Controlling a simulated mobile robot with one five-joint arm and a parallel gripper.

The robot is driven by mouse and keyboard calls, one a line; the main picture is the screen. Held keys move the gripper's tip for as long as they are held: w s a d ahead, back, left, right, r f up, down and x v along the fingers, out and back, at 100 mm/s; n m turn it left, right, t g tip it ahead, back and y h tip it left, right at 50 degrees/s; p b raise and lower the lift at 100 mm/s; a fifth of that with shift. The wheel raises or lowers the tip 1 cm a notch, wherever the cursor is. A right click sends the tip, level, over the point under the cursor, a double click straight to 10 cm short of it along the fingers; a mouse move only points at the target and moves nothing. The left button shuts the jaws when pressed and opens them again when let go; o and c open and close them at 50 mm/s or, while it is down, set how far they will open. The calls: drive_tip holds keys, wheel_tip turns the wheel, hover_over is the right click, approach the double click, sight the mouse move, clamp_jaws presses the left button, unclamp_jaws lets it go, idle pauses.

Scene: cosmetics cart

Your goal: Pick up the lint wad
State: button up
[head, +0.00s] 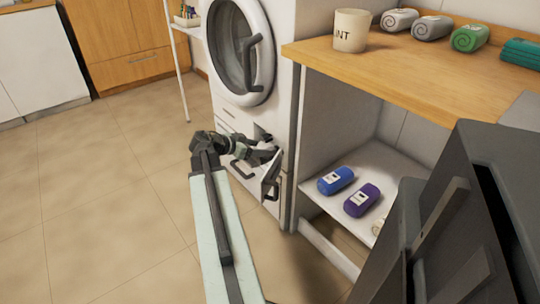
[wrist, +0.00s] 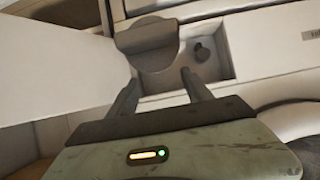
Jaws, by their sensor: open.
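A small dark grey lump, which looks like the lint wad (wrist: 201,52), sits in an open recess (wrist: 222,62) low on the front of the white machine, in the wrist view. My gripper (wrist: 158,77) is open and empty, its two fingers pointing at the recess. The lump is just beyond and slightly right of the right fingertip, apart from it. A grey rounded flap-like part (wrist: 155,45) fills the left of the recess, ahead of the fingers. In the head view my gripper (head: 266,160) is at the machine's lower front; the lump cannot be made out there.
The white machine (head: 222,98) has a round door above the recess. A cream cup marked "INT" (head: 350,32) stands on the wooden counter (head: 400,72), with rolled towels behind. Blue (head: 336,181) and purple (head: 361,200) rolls lie on the shelf below. The floor at left is clear.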

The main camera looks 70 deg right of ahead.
drive_tip(key=b+x, duration=0.1)
drive_tip(key=x, duration=0.1)
drive_tip(key=b+x, duration=0.1)
drive_tip(key=x, duration=0.1)
drive_tip(key=shift+f+b, duration=0.3)
drive_tip(key=shift+f, duration=0.15)
drive_tip(key=shift+s+d, duration=0.1)
drive_tip(key=shift+d, duration=0.2)
clamp_jaws()
drive_tip(key=shift+r, duration=0.1)
